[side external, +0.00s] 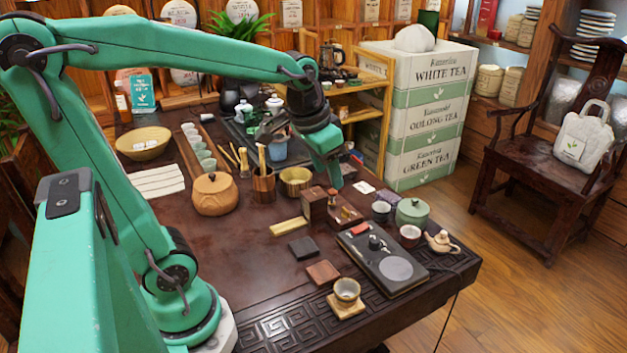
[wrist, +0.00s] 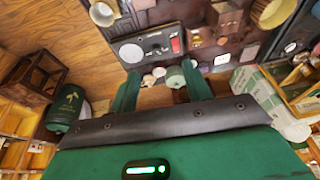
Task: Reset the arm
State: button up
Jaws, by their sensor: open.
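My gripper (side external: 333,172) hangs over the dark carved table (side external: 245,290) in the side external view, above the area behind the wooden boxes. In the wrist view my gripper (wrist: 162,88) shows two green fingers spread apart with nothing held between them. A green lidded jar (wrist: 175,77) appears in the gap beyond the fingertips; it stands on the table's right part in the side view (side external: 412,213). No contact between the fingers and any object is visible.
Wooden boxes (side external: 314,204), a brass bowl (side external: 295,181) and a brush holder (side external: 263,188) stand near and below my gripper. A black device (side external: 383,262) lies at front right. Stacked tea boxes (side external: 415,115) rise behind. The table's front left is fairly clear.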

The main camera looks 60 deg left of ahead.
jog(key=s+d+t, duration=0.2)
jog(key=s+d, duration=0.1)
jog(key=s, duration=0.6)
jog(key=shift+d, duration=0.4)
jog(key=shift+s, duration=0.1)
jog(key=shift+c, duration=0.4)
